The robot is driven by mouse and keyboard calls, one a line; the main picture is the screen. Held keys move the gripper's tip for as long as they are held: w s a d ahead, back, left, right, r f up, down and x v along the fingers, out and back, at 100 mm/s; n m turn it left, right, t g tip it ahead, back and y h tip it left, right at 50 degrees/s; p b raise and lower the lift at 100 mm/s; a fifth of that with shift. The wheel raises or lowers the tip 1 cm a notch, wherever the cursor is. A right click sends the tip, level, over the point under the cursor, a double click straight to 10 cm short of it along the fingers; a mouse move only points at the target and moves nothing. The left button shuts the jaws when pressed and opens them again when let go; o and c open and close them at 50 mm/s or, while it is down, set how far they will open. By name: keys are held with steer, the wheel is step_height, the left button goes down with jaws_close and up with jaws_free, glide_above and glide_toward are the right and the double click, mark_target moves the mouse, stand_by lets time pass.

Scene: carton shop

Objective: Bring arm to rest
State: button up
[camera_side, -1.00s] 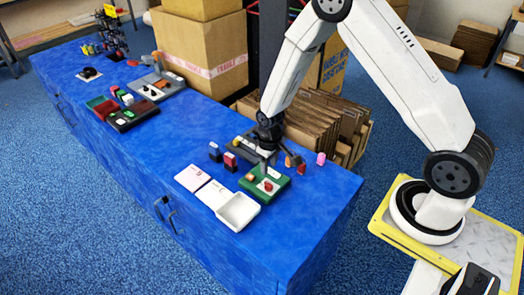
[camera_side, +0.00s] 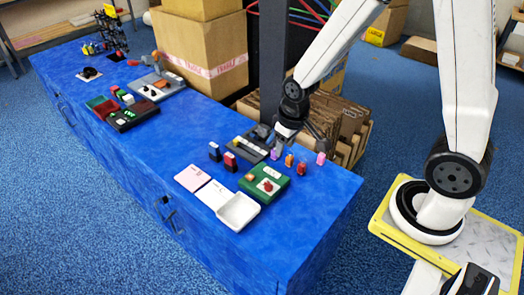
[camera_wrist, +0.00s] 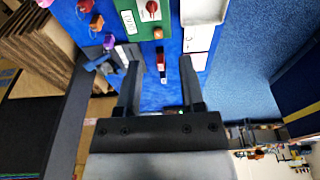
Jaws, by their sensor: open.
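My gripper (camera_side: 296,146) is above the back edge of the blue bench (camera_side: 310,215), behind the green tray (camera_side: 277,192). My forearm slopes down to the gripper from the upper right.
A purple piece (camera_side: 275,154), an orange piece (camera_side: 289,160) and a pink piece (camera_side: 321,158) stand close below the gripper. A red block (camera_side: 230,161) and a dark blue block (camera_side: 215,151) stand left. Cardboard sheets (camera_side: 352,120) lean behind the bench. A white tray (camera_side: 238,211) lies in front.

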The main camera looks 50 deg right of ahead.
steer(key=s+r, duration=0.4)
steer(key=s, duration=0.1)
steer(key=shift+s+a+t, duration=0.3)
steer(key=shift+a+t, duration=0.1)
steer(key=shift+a, duration=0.05)
